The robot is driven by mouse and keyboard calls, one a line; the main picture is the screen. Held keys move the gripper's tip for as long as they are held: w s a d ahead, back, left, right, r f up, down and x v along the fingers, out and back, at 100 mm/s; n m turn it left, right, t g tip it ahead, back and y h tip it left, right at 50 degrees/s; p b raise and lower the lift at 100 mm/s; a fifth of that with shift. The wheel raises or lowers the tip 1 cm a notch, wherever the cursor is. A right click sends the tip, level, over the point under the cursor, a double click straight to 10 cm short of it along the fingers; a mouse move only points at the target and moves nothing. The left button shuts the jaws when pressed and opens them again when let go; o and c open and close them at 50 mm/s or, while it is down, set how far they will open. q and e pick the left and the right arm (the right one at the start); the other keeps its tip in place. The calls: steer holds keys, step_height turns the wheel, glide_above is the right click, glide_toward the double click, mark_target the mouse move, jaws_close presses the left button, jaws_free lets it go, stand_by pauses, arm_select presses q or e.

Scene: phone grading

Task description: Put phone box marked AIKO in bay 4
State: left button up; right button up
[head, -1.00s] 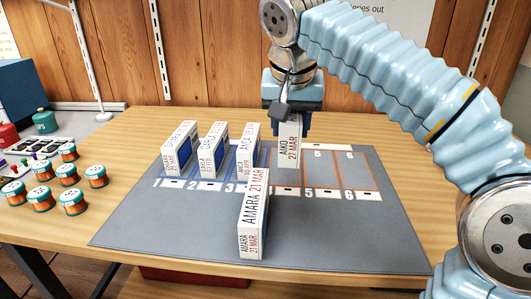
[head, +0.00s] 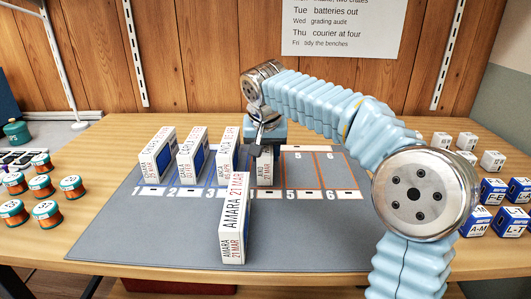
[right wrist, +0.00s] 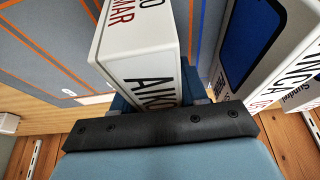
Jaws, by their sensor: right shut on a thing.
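The AIKO phone box (head: 265,172) is white and upright, and my right gripper (head: 267,142) is shut on its upper part. Its lower end is at bay 4, between the bay 3 box and the bay 5 strip; whether it touches the mat I cannot tell. In the right wrist view the AIKO box (right wrist: 140,55) sits between the fingers of my right gripper (right wrist: 165,102). My left gripper is not in view.
White phone boxes stand in bay 1 (head: 158,152), bay 2 (head: 192,155) and bay 3 (head: 228,150), the last close left of the held box. Bays 5 and 6 on the grey mat (head: 330,235) are empty.

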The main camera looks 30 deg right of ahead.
steer(key=o, duration=0.8)
steer(key=shift+f, duration=0.15)
steer(key=o, duration=0.5)
steer(key=shift+c, duration=0.2)
steer(key=shift+r, duration=0.35)
steer(key=p+v, duration=0.2)
steer(key=v, duration=0.9)
steer(key=shift+s+a+r, duration=0.1)
steer(key=shift+s+r, duration=0.1)
steer(key=shift+r, duration=0.1)
